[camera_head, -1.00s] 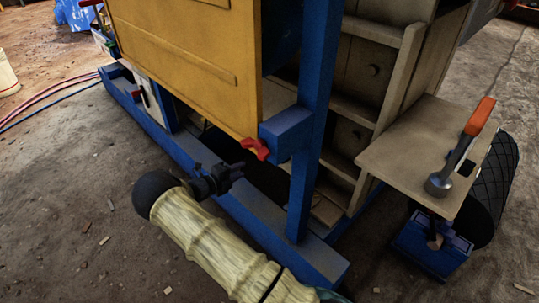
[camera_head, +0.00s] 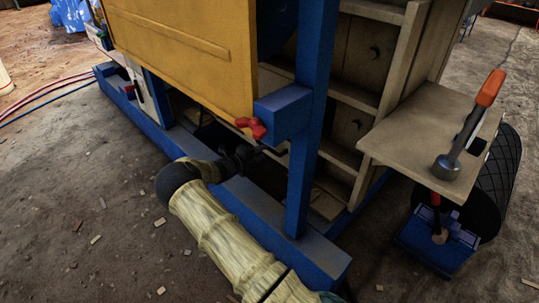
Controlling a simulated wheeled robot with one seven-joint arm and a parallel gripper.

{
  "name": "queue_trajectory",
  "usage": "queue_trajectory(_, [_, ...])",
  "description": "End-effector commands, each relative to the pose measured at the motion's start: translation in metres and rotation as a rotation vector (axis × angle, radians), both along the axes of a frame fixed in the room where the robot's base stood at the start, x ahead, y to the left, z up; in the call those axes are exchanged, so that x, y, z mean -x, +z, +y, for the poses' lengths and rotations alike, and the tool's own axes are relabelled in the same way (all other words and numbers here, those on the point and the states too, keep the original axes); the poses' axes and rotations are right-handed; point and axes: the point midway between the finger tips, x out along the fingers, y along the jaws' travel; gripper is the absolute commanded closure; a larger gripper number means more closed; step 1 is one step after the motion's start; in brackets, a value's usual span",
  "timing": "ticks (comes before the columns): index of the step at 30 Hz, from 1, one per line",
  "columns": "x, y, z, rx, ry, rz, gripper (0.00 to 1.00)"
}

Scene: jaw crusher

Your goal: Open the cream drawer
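A cream wooden cabinet (camera_head: 392,75) stands behind a blue post at the right of centre. I cannot tell which is the drawer in question. My gripper (camera_head: 272,150) is small and dark, just below a red knob, left of the blue post and apart from the cabinet fronts. Its fingers are too small and dark to show whether they are open.
The red knob (camera_head: 251,127) sits close above my gripper. A hammer (camera_head: 468,125) lies on a cream board (camera_head: 405,140) jutting out at right. Open ground lies in front.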

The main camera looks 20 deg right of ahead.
Motion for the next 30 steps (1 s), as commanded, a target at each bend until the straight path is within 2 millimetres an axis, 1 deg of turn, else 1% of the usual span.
queue_trajectory(1, [-0.003, -0.007, -0.010, -0.001, -0.002, -0.001, 0.68])
queue_trajectory(3, [-0.007, -0.009, -0.021, 0.000, -0.003, -0.003, 0.68])
queue_trajectory(6, [-0.012, -0.011, -0.034, 0.000, -0.003, -0.003, 0.68])
queue_trajectory(9, [-0.016, -0.012, -0.042, -0.001, 0.000, -0.002, 0.68])
queue_trajectory(12, [-0.017, -0.011, -0.046, 0.000, 0.000, -0.001, 0.68])
queue_trajectory(19, [-0.017, -0.010, -0.047, 0.000, 0.000, 0.000, 0.68])
queue_trajectory(20, [-0.017, -0.010, -0.047, 0.000, 0.000, 0.000, 0.70])
queue_trajectory(24, [-0.017, -0.010, -0.047, 0.000, 0.000, 0.000, 0.98])
queue_trajectory(25, [-0.017, -0.010, -0.047, 0.000, 0.000, 0.000, 1.00])
queue_trajectory(30, [-0.017, -0.010, -0.046, 0.000, 0.000, -0.001, 1.00])
